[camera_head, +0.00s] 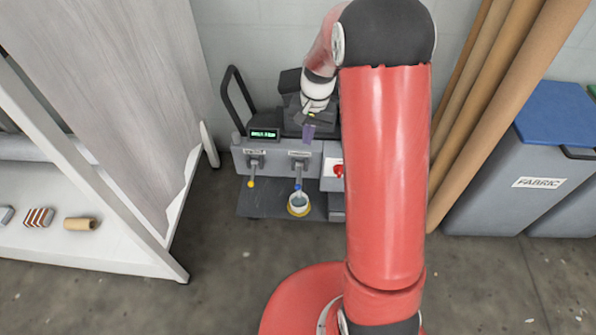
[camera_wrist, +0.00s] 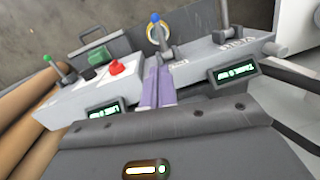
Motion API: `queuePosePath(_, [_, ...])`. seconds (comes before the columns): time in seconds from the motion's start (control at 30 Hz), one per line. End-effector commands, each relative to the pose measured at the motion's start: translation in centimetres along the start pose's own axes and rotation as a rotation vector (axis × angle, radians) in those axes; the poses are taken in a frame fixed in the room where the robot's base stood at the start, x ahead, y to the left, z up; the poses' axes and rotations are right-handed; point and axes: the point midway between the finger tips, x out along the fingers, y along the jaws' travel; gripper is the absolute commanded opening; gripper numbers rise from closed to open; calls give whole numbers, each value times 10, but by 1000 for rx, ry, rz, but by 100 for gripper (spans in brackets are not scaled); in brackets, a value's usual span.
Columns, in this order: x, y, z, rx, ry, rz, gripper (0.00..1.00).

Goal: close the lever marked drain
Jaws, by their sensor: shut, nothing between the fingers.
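Two levers stick out from the front of the grey press (camera_head: 325,162) in the head view. The left lever (camera_head: 252,172) has a yellow tip; the other (camera_head: 298,175) has a blue tip. Each has a small label above it, too blurred to read surely. In the wrist view, upside down, the blue-tipped lever (camera_wrist: 160,38) stands just beyond my fingers, and the other lever (camera_wrist: 224,18) is to its right, its tip cut off. My gripper (camera_head: 308,132) is shut and empty above the blue-tipped lever's label. Its purple fingers (camera_wrist: 156,82) overlap the panel edge in the wrist view; contact is unclear.
A yellow-rimmed cup (camera_head: 299,208) stands below the blue-tipped lever. A red knob (camera_head: 335,170) is to the right. A black handle (camera_head: 236,95) rises at left. A green-tipped lever (camera_wrist: 52,66) shows in the wrist view. Brown rolls (camera_head: 490,100) lean at right.

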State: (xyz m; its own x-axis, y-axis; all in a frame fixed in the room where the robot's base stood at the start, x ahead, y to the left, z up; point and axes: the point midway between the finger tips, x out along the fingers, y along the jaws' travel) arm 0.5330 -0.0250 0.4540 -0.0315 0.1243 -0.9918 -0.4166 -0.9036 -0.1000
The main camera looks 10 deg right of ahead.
Motion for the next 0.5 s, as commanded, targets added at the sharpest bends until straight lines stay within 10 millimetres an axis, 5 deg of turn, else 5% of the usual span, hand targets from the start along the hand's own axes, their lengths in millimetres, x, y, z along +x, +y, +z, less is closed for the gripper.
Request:
queuePosePath(0.27, [14,0,1,-1,-3,1,0])
queuePosePath(0.5, [63,1,1,-1,-5,2,0])
